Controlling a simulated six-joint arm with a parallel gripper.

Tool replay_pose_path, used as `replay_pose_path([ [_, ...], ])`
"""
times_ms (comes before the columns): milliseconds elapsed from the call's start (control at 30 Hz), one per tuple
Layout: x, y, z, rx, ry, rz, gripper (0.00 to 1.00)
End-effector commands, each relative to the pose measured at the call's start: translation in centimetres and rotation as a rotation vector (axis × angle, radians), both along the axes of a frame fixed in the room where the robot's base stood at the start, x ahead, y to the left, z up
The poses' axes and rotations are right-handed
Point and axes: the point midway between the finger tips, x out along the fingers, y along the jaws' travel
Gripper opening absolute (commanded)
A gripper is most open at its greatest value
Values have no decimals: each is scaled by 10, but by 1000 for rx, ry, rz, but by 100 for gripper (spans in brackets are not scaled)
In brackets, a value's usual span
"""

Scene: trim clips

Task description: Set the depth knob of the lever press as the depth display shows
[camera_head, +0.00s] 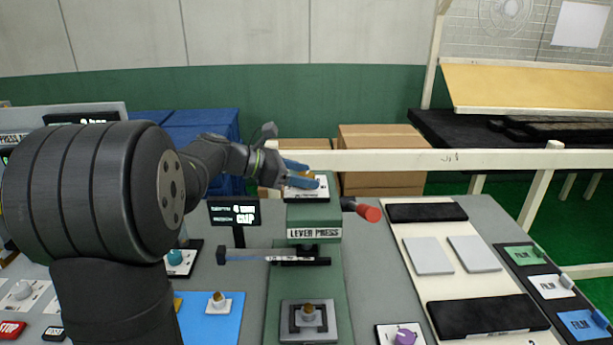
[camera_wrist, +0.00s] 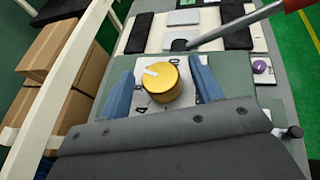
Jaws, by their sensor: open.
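The gold depth knob (camera_wrist: 168,86) sits on a white dial plate (camera_wrist: 146,103) on top of the green lever press (camera_head: 313,222). A white pointer mark on the knob points to the upper left in the wrist view; the dial's marks are partly hidden and hard to read. My gripper (camera_head: 305,173) is open, its blue fingers on either side of the knob; the wrist view shows them too (camera_wrist: 166,66). I cannot tell whether they touch it. The depth display (camera_head: 234,213), a black screen on a post, appears to read 4 mm on its upper line.
The press lever's red handle (camera_head: 368,212) sticks out to the right of the press. A blue mat (camera_head: 210,322) with a small knobbed piece lies at front left. A cream board (camera_head: 420,285) with grey plates and black pads lies right. A white rail (camera_head: 430,159) runs behind.

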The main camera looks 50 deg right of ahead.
Motion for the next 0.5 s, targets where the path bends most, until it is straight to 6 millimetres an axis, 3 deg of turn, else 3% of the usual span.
replay_pose_path([
  [433, -6, -9, -5, 1, -1, 1, 59],
  [500, -5, -9, -5, 1, -1, 1, 46],
])
